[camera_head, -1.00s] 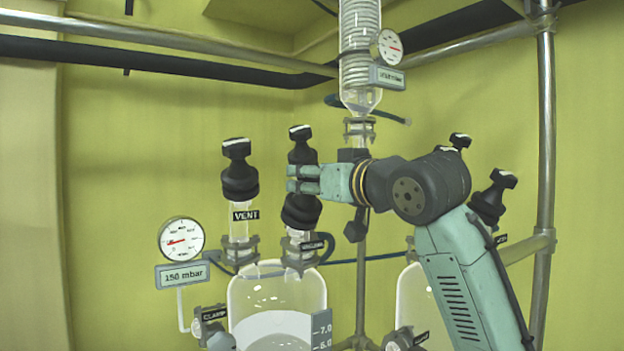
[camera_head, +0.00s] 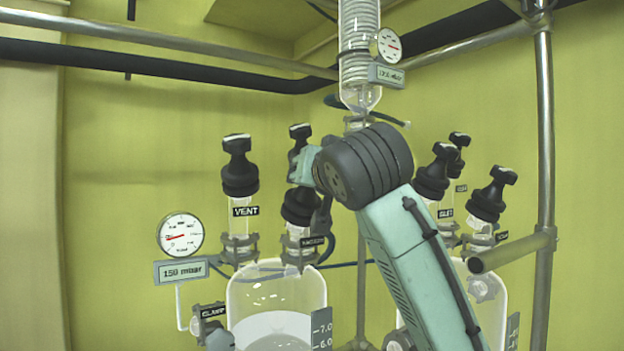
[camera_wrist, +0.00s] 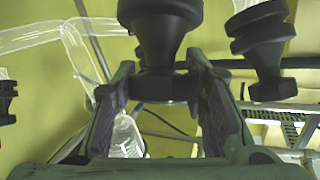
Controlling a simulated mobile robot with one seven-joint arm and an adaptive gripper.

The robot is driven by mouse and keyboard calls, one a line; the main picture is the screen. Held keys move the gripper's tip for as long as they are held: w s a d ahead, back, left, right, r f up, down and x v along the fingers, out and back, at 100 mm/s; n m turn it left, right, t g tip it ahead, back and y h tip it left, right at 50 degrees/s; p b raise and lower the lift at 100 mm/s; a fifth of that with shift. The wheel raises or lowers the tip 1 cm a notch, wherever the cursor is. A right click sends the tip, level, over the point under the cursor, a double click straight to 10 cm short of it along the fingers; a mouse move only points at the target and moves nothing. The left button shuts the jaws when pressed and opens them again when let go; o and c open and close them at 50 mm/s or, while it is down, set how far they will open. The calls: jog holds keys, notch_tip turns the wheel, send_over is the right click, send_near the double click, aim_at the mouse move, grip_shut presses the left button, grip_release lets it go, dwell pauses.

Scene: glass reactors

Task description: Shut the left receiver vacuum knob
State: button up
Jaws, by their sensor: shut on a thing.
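The left receiver (camera_head: 277,290) is a clear glass vessel holding pale liquid. Its black vacuum knob (camera_head: 301,207) stands upright on the right neck, above a small dark label (camera_head: 312,242). My gripper (camera_head: 303,165) is shut on this knob below its top grip, reaching in from the front right. My wrist hides part of the knob and most of the fingers in the head view. In the wrist view the vacuum knob (camera_wrist: 165,45) sits between the two fingers of my gripper (camera_wrist: 163,88), one on each side.
The black vent knob (camera_head: 240,165) stands close on the left. A gauge (camera_head: 180,235) above a 150 mbar plate (camera_head: 181,271) is further left. A glass condenser column (camera_head: 360,50) rises behind. Several black knobs (camera_head: 492,195) and a metal post (camera_head: 545,130) stand on the right.

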jog(key=o, duration=1.2)
jog(key=v, duration=1.2)
